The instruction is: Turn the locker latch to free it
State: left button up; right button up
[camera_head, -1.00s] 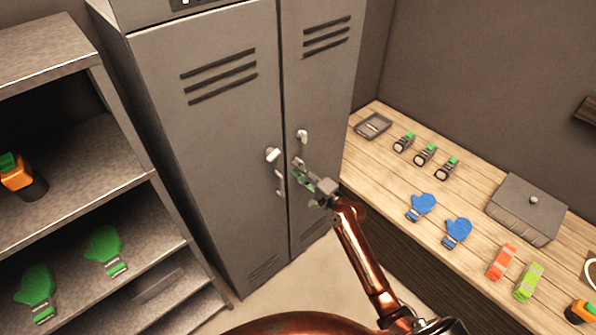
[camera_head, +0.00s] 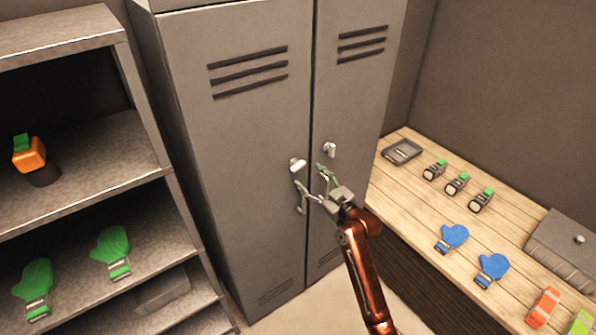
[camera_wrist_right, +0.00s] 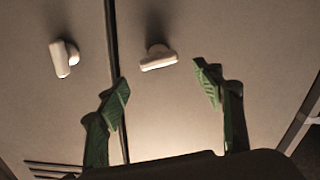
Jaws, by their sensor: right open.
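The grey locker (camera_head: 235,140) has two doors, each with a small pale latch. The left door's latch (camera_head: 297,165) is tilted, and the right door's latch (camera_head: 329,149) stands more upright. Another latch (camera_wrist_right: 64,58) lies to the left, across the door seam. My left gripper is out of view.
A metal shelf (camera_head: 90,150) with green mitts (camera_head: 112,252) and an orange-topped item (camera_head: 30,155) stands at left. A wooden bench (camera_head: 405,195) at right holds a tray (camera_head: 402,151), blue mitts (camera_head: 452,238) and a grey box (camera_head: 565,245). Floor shows below the locker.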

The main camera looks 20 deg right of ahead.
aim_at(300, 167)
jog(key=shift+w+a+r, duration=0.15)
jog(key=shift+w, duration=0.2)
jog(key=p+x, duration=0.1)
jog(key=x, duration=0.6)
jog(key=shift+s, duration=0.1)
